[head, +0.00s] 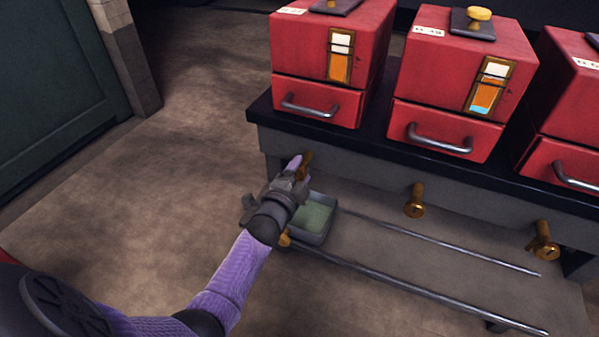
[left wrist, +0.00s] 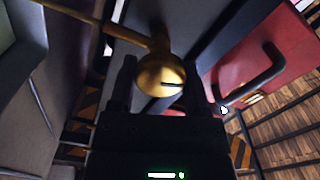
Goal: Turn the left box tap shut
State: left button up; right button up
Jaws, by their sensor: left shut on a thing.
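The left box tap (head: 307,160) is a brass tap on the grey front of the bench, below the left red box (head: 316,92). My left gripper (head: 297,170) reaches it from the front and hides most of it in the head view. The left gripper is shut on the tap. My right gripper is in neither view.
A middle tap (head: 415,203) and a right tap (head: 543,243) stick out below the middle box (head: 452,85) and right box (head: 565,120). A small tray (head: 329,226) with a pale green inside stands under the left tap by two metal rails (head: 420,287). Open floor lies left.

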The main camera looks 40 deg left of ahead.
pick_arm(q)
jog(key=m, duration=0.2)
jog(key=shift+f+m+b, duration=0.15)
jog(key=shift+m+b, duration=0.15)
jog(key=shift+m, duration=0.5)
jog(key=shift+m, duration=0.3)
jog(key=o, duration=1.2)
jog(key=shift+o, duration=0.4)
